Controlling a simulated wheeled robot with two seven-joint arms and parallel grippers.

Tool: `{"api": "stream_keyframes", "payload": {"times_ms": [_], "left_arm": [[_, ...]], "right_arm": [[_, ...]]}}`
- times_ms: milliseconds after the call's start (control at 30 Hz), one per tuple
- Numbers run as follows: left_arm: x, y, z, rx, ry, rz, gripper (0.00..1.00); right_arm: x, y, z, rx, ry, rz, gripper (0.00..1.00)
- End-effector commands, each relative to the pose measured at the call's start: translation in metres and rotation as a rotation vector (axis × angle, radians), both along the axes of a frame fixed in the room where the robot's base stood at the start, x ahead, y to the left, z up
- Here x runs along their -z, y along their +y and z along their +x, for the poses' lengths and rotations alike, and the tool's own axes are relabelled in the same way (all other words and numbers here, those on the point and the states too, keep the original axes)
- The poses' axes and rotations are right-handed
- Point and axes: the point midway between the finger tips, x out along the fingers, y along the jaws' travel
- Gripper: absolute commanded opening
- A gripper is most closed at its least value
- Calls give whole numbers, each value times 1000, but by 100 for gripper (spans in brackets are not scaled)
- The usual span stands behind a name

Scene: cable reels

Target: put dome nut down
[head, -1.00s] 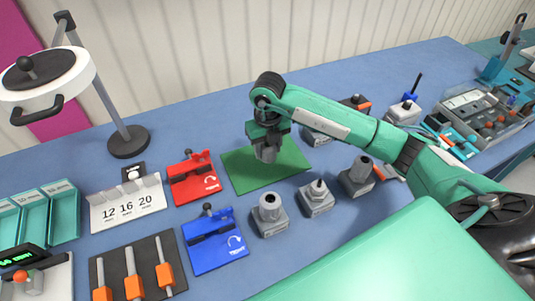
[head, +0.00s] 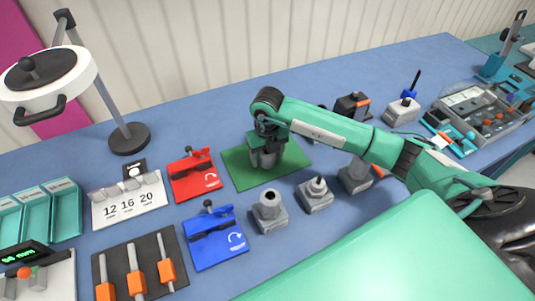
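My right gripper (head: 263,160) points down, low over the green mat (head: 240,175) near its middle. Its grey fingers are seen from above and behind, and the gap between them is not clear. I cannot make out a dome nut; any nut at the fingertips is hidden or too small to tell. Whether the fingers touch the mat is also unclear. My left gripper is not in view.
A red fixture (head: 194,177) stands left of the mat, a blue fixture (head: 215,238) in front of it. Grey blocks (head: 269,212) (head: 315,196) stand in front. A lamp (head: 128,139) stands at the back left. The mat's left part is clear.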

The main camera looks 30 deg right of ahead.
Motion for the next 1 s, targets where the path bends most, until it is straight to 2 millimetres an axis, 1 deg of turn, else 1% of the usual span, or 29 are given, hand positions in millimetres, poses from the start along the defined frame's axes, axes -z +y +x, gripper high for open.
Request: {"api": "stream_keyframes", "payload": {"times_ms": [133,233,267,367,600,700,833,1000], "left_arm": [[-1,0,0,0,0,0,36],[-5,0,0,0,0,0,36],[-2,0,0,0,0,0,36],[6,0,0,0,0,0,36],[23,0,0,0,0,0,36],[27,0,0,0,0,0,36],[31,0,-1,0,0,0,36],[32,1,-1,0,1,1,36]], "right_arm": [[-1,0,0,0,0,0,67],[-5,0,0,0,0,0,67],[-6,0,1,0,-2,0,67],[-20,0,1,0,-5,1,67],[-73,0,1,-1,-6,1,67],[-92,0,1,-1,-5,1,67],[-110,0,1,1,-3,1,67],[-122,0,0,0,-1,1,67]]}}
